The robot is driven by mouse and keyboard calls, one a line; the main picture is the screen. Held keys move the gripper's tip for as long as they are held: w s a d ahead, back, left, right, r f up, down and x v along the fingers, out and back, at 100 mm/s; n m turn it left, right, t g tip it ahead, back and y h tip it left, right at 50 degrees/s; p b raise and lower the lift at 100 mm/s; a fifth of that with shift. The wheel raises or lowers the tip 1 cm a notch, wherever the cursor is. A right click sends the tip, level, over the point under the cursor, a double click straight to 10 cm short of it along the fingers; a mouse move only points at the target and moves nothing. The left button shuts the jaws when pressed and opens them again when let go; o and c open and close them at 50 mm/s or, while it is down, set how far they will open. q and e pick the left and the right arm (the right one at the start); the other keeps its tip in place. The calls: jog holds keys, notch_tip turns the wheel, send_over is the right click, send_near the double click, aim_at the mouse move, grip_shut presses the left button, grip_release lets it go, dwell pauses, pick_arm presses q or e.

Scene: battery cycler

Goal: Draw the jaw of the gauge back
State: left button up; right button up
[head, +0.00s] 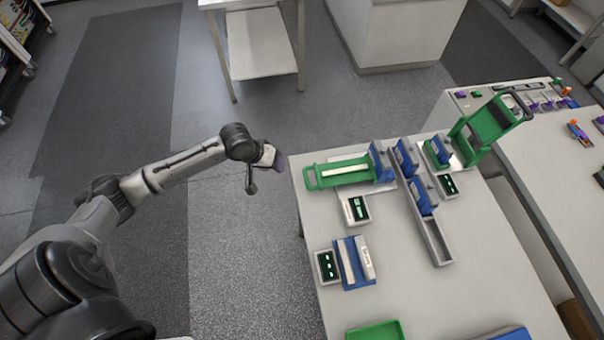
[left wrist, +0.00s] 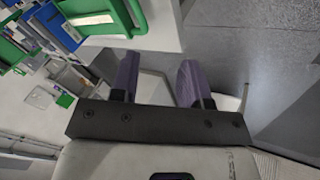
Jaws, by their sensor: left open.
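A green slide with a looped handle (head: 318,178) and a white bar lies at the left edge of the white worktop, against a blue block (head: 381,162). It may be the jaw of the gauge; I cannot be sure. Its green end also shows at the top of the left wrist view (left wrist: 97,35). A similar green handled part (head: 488,122) stands tilted up further right. My left gripper (head: 277,162) is just left of the worktop edge, apart from the green handle. In the left wrist view its purple fingers (left wrist: 158,80) are spread, with nothing between them.
Small dark displays (head: 357,208) sit on the worktop (head: 480,260). A grey rail (head: 432,232) with blue blocks runs along its middle. A blue holder with white bars (head: 354,262) and a green tray (head: 376,331) are nearer.

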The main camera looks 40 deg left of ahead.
aim_at(306, 180)
pick_arm(q)
jog(key=w+d+f+n, duration=0.2)
jog(key=f, duration=0.1)
jog(key=w+d+f+n, duration=0.1)
jog(key=w+d+f, duration=0.1)
jog(key=f, duration=0.2)
jog(key=w+d+f+n+t+h+b, duration=0.1)
jog(key=w+d+f+n, duration=0.1)
jog(key=w+f, duration=0.1)
jog(key=shift+f+n, duration=0.3)
jog(key=shift+c, duration=0.4)
grip_shut()
dwell(0.3)
